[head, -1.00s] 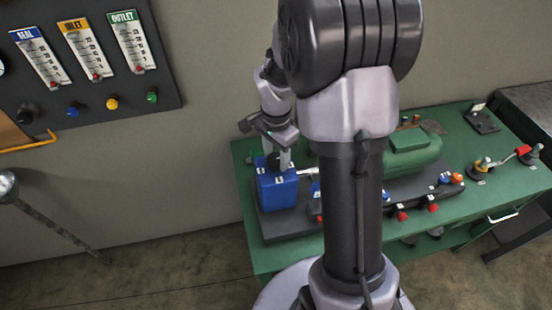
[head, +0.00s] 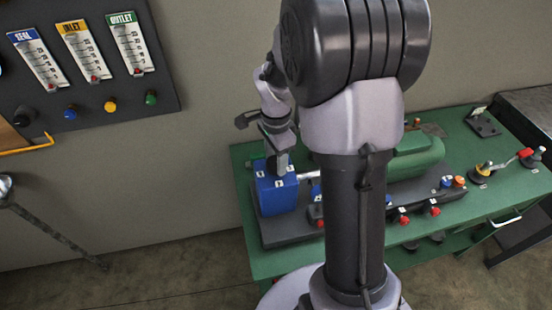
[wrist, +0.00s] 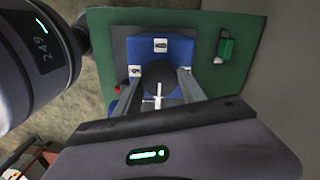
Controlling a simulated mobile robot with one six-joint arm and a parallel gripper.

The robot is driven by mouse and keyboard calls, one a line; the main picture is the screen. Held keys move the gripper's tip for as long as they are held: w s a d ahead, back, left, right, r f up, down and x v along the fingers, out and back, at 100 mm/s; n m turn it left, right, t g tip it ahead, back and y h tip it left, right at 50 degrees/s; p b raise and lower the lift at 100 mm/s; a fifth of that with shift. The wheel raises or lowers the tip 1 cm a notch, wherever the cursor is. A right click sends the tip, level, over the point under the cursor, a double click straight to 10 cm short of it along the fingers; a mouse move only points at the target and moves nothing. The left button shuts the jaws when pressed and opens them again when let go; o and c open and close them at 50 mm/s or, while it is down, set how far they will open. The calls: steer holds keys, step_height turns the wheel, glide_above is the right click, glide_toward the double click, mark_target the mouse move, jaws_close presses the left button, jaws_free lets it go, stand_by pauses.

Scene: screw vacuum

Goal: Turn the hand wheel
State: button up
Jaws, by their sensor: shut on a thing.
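The hand wheel (wrist: 157,73) shows in the wrist view as a dark round knob on top of a blue block (wrist: 180,48). My gripper (wrist: 160,74) has one finger on each side of the wheel and is shut on it. In the head view my gripper (head: 277,168) points down onto the top of the blue block (head: 275,198), at the left end of the green bench. The wheel itself is hidden there behind the fingers. White tags with dark marks (wrist: 160,45) sit on the block around the wheel.
A silver shaft (head: 308,175) runs right from the block. The green machine body (head: 415,158), red knobs (head: 403,219) and levers (head: 525,155) stand on the green bench (head: 468,143). A gauge panel (head: 110,85) hangs on the wall at left. My arm hides the bench's middle.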

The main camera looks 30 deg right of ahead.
steer(key=o, duration=1.4)
steer(key=shift+c, duration=0.2)
step_height(320, 180, up, 18)
steer(key=p, duration=0.5)
steer(key=shift+f, duration=0.25)
steer(key=s+a+f+n+t+y+b, duration=0.1)
steer(key=s+a+f+n+t+b, duration=0.2)
steer(key=s+a+n+b, duration=0.3)
steer(key=s+a+f+n+t+y+b, duration=0.1)
steer(key=s+a+f+n+t+b, duration=0.1)
steer(key=s+a+f+n+b, duration=0.3)
steer(key=s+a+n+b, duration=0.2)
steer(key=s+a, duration=0.2)
steer(key=s, duration=0.2)
steer(key=shift+s+a+n+t, duration=0.3)
steer(key=shift+a+n+t, duration=0.1)
